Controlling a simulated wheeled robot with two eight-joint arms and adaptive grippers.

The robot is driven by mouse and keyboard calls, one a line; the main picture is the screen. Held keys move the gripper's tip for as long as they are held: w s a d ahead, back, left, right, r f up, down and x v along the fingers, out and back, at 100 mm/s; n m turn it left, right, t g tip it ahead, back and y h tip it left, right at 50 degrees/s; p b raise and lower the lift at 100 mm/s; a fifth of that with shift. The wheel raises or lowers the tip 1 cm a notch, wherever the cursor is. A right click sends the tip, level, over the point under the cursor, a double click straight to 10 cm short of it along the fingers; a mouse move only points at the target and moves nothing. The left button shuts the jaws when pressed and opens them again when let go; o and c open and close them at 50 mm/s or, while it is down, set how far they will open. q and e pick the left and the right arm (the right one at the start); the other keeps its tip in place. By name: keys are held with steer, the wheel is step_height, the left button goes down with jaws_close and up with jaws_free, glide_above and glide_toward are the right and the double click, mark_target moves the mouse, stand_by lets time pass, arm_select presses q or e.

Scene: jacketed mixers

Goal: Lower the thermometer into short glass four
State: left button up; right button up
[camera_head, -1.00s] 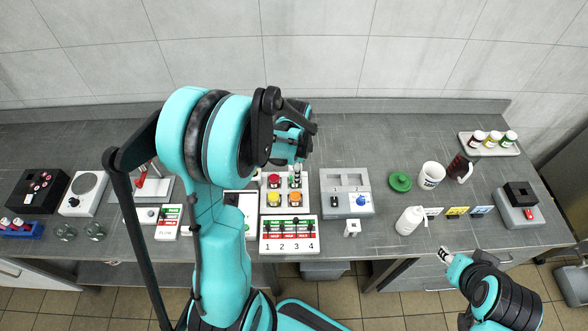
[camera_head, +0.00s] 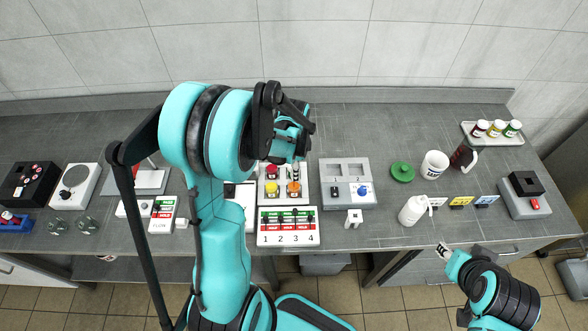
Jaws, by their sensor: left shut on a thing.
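My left gripper (camera_head: 294,157) hangs over the back of a pale block (camera_head: 264,199) that holds coloured vessels. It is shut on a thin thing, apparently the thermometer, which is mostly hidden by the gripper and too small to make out. A red vessel (camera_head: 271,171) and a yellow one (camera_head: 271,188) stand in the block's left column. An orange vessel (camera_head: 293,188) stands at front right, just below the gripper in the picture. I cannot read which one is short glass four. My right gripper (camera_head: 442,250) is low at the bench's front edge, far from the block; its jaws are unclear.
A panel numbered 1 to 4 (camera_head: 289,240) lies in front of the block. A grey two-slot station (camera_head: 347,199) stands to its right. My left arm hides bench left of the block.

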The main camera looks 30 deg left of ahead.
arm_select(q)
steer(key=shift+f+b, duration=1.55)
steer(key=shift+f, duration=0.3)
steer(key=o, duration=1.7)
steer(key=shift+r+p, duration=2.05)
steer(key=shift+r, duration=1)
